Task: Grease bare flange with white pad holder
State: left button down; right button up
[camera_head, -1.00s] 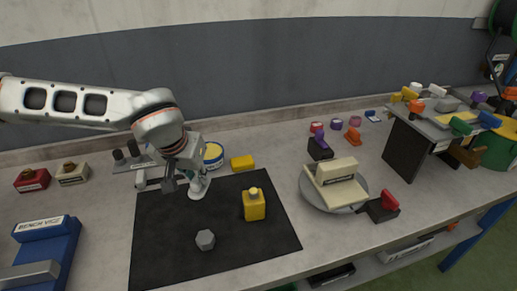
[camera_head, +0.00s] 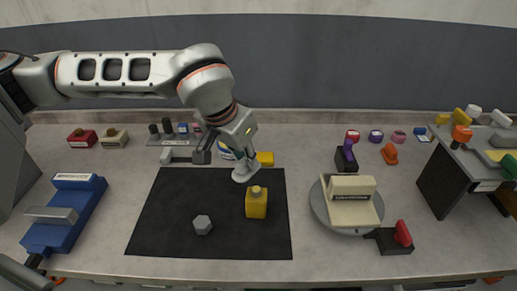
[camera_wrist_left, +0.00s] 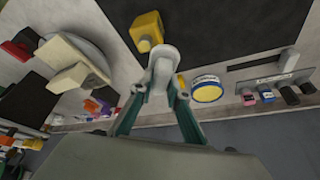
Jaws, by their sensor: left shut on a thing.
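My left gripper (camera_wrist_left: 160,92) is shut on the white pad holder (camera_wrist_left: 163,65), whose rounded end shows between the fingertips in the left wrist view. In the head view the white holder (camera_head: 244,171) is near the far right part of the black mat, behind a yellow bottle (camera_head: 256,205). The arm partly hides the fingers there. A grey round turntable (camera_head: 318,207) stands to the right, apart from the holder. It carries a cream part (camera_head: 352,211) with a raised block; which surface is the bare flange cannot be told.
A black mat (camera_head: 165,225) holds a grey hex nut (camera_head: 202,225). A round yellow-topped tin (camera_wrist_left: 207,89) and a yellow block (camera_head: 265,159) stand behind the mat. A blue bench vice (camera_head: 62,215) is left. A red-handled black block (camera_head: 396,241) sits by the turntable.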

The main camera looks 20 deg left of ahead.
pick_arm(q)
jog(key=s+d+r+m, duration=0.2)
jog(key=d+r, duration=0.1)
jog(key=r, duration=0.1)
jog(key=shift+h, duration=0.5)
jog(key=shift+w+f+b, duration=0.15)
jog(key=shift+f+b, duration=1.45)
jog(key=shift+f, duration=1.55)
jog(key=shift+f+b, duration=0.45)
jog(key=shift+f, duration=0.15)
jog(key=shift+r, duration=0.15)
notch_tip(320, 180, up, 7)
jog(key=p, duration=0.4)
dwell(0.3)
